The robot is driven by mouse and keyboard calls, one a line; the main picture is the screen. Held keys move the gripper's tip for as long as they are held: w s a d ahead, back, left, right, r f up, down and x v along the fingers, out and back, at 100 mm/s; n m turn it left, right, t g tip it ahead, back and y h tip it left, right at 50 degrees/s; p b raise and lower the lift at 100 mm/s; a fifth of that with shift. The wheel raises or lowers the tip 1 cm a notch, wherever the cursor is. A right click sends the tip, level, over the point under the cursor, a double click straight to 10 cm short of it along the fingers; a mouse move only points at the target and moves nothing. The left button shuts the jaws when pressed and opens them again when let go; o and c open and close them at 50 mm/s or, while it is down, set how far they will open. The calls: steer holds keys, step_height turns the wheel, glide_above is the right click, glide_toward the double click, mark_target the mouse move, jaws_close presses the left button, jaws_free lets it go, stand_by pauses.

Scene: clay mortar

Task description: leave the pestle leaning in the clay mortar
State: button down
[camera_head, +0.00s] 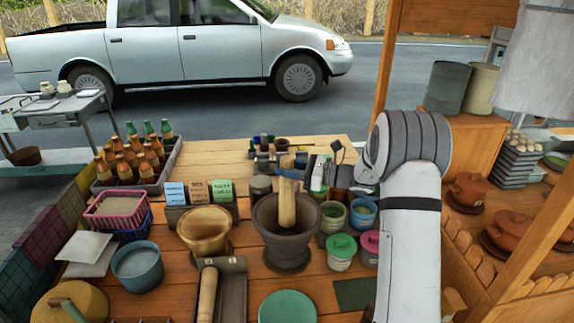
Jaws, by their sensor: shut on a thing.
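The clay mortar (287,249) is a deep, dark grey-brown bowl standing near the middle of the wooden counter. A pale wooden pestle (287,207) stands nearly upright over its mouth, with its lower end seeming to be inside the bowl. I cannot tell whether it touches the bottom or wall. My gripper (289,174) comes in from the right and is shut on the upper part of the pestle, above the rim. A second pale pestle (207,295) lies in a dark tray at the front.
A tan wooden mortar (206,231) stands left of the clay one. Small pots, including a green-lidded jar (341,251), crowd the right side. A crate of bottles (138,158) and a blue pot (137,266) are at left. The back planks are partly clear.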

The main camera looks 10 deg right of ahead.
mark_target(287, 195)
steer(key=shift+f+b, duration=2.8)
steer(key=shift+f, duration=1.95)
steer(key=c, duration=0.9)
jaws_free()
steer(key=shift+o, duration=0.2)
